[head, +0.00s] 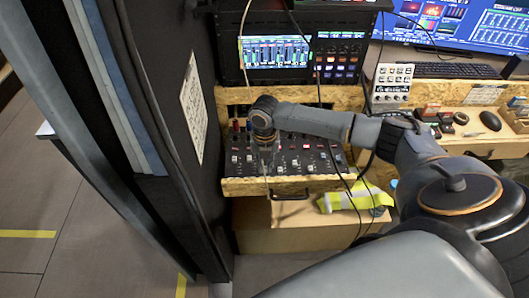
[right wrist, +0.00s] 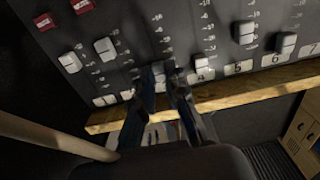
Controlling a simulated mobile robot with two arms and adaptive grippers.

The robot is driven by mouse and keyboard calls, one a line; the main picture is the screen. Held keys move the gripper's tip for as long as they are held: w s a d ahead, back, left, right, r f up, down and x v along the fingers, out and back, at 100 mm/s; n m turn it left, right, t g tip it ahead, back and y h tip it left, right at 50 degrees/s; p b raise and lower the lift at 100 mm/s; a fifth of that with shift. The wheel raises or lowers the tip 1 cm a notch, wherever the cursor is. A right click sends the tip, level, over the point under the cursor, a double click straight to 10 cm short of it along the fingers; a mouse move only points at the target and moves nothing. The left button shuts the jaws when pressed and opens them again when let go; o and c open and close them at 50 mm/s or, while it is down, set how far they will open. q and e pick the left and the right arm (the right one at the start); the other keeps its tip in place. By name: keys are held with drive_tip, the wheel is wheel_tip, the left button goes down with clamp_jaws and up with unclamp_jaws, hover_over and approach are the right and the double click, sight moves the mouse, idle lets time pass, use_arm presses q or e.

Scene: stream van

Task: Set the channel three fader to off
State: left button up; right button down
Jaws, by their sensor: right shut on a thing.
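The mixer panel (head: 315,165) has a row of fader columns and sits in a wooden-edged drawer. My right gripper (head: 265,165) reaches down onto its left part. In the right wrist view its fingers (right wrist: 165,84) are shut on a small pale fader cap (right wrist: 158,70) low in its column, near the panel's front edge. It stands just left of the column marked 4 (right wrist: 203,75), which fits channel three; its own number is hidden by the fingers. The channel four cap (right wrist: 200,64) is close to the right finger. My left gripper is not in view.
Other white caps (right wrist: 105,48) stand higher to the left, below red buttons (right wrist: 83,6). The wooden edge (right wrist: 225,98) runs along the panel's front. In the head view, a dark wall (head: 175,130) is close on the left and thin cables (head: 325,120) hang over the panel.

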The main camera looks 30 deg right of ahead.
sight(265, 171)
drive_tip(key=shift+s+a+r, duration=0.1)
drive_tip(key=shift+s+a, duration=0.05)
drive_tip(key=shift+s, duration=0.2)
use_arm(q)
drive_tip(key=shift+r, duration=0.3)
use_arm(e)
drive_tip(key=c, duration=1.3)
unclamp_jaws()
drive_tip(key=shift+a, duration=0.1)
drive_tip(key=shift+c, duration=0.2)
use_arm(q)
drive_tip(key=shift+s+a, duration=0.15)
use_arm(e)
wheel_tip(265, 171, up, 12)
